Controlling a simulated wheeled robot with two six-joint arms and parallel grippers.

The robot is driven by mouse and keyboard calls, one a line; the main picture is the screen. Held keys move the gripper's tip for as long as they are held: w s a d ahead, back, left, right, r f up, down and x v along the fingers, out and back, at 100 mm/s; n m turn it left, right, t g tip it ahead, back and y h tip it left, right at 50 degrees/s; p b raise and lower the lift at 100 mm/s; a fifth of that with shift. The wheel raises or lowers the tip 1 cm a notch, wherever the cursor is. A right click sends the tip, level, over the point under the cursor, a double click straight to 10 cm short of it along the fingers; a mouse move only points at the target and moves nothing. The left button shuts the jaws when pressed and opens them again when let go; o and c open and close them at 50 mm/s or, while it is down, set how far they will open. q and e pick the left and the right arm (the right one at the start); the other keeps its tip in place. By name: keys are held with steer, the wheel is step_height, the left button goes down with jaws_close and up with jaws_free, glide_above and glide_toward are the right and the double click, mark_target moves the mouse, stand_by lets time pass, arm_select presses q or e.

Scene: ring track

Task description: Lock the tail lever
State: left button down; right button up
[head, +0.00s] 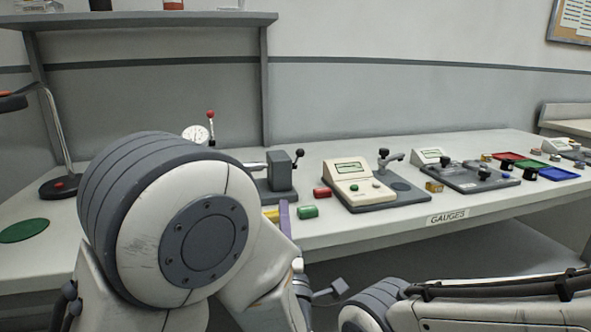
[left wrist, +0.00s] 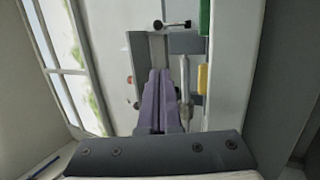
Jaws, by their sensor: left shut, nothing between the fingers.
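A grey block (head: 280,172) on a dark base stands on the bench in the head view. A short lever with a black ball knob (head: 299,154) rises at its right side. A dark lever with a knob (left wrist: 172,24) also shows at the top of the left wrist view. My left gripper (head: 284,204) shows as a purple finger in front of the block's base. In the left wrist view, its purple fingers (left wrist: 160,74) are together and empty, beside a silver rod (left wrist: 185,85). My left arm hides much of the fixture. My right gripper is out of view.
A dial gauge (head: 196,134) and a red-knobbed lever (head: 210,115) stand behind my left arm. A cream instrument (head: 352,183) stands farther right. A lamp base (head: 60,187) is at left.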

arm_select(q)
steer(key=shift+w, duration=0.1)
steer(key=x, duration=1)
steer(key=shift+r+p, duration=0.15)
steer(key=shift+p, duration=0.2)
steer(key=shift+w+d+r, duration=0.2)
steer(key=shift+w+d, duration=0.7)
steer(key=shift+d, duration=0.05)
steer(key=shift+w+d+r, duration=0.2)
steer(key=shift+w+d, duration=0.15)
steer(key=shift+w, duration=0.15)
